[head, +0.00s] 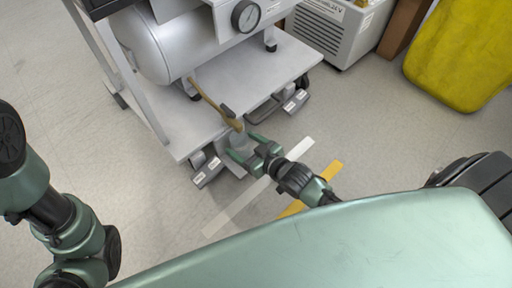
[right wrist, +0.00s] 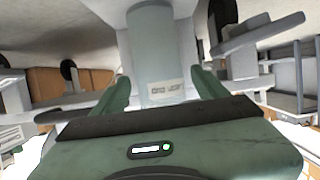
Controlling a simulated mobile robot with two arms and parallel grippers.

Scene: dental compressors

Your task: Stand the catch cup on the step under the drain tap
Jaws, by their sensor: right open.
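The catch cup (head: 238,141) is a pale, see-through cylinder below the drain tap (head: 230,115), at the end of a brass pipe from the tank. In the right wrist view the cup (right wrist: 163,70) is upright and carries a small printed label. My right gripper (head: 247,147) is open, with one green finger on each side of the cup; in the right wrist view a gap shows beside the fingers (right wrist: 163,95). The step under the cup is mostly hidden, so I cannot tell how the cup's base rests. My left arm shows at the left, its gripper out of view.
The compressor tank (head: 170,45) with a gauge (head: 245,16) stands on a grey platform (head: 255,72). Labelled grey feet (head: 208,171) stick out at its edge. A white-grey unit (head: 325,32) and a yellow bag (head: 460,55) stand behind. Floor at lower left is clear.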

